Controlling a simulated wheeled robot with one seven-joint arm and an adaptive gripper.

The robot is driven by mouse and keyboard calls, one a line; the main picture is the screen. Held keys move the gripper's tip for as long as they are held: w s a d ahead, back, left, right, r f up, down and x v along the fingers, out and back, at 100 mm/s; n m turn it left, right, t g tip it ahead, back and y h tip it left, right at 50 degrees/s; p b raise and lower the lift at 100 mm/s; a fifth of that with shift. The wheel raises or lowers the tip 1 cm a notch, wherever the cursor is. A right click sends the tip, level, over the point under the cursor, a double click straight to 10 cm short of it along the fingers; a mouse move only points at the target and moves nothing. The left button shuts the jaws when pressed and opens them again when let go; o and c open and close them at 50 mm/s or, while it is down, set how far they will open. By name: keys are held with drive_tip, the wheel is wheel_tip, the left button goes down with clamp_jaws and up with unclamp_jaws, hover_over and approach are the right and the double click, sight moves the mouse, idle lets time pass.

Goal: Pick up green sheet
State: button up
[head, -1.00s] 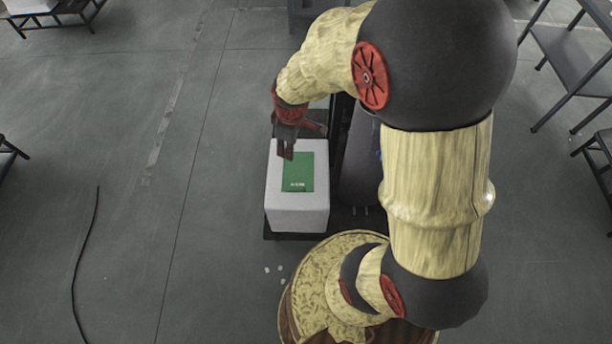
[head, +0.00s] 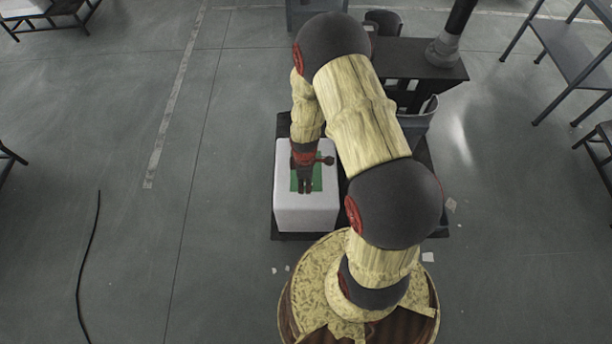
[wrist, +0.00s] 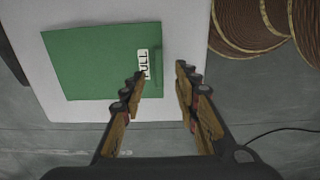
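The green sheet (head: 317,178) lies flat on top of a white block (head: 306,216). My gripper (head: 305,190) is over the sheet in the head view and hides its middle. The left fingertip overlaps the sheet's edge near the label, and the right fingertip is over the white surface. I cannot tell how high the fingers are above the sheet.
The white block stands on a dark base (head: 290,236). A grey bin (head: 416,122) and a dark table (head: 425,62) stand behind to the right. A black cable (head: 82,270) lies on the floor at left. The left floor is mostly clear.

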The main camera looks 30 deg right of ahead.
wheel_tip(320, 180, down, 4)
drive_tip(key=shift+w+r+b, duration=0.1)
drive_tip(key=shift+r+b, duration=0.1)
drive_tip(key=shift+b, duration=0.35)
drive_tip(key=shift+r, duration=0.1)
drive_tip(key=c, duration=0.3)
drive_tip(key=c, duration=0.4)
clamp_jaws()
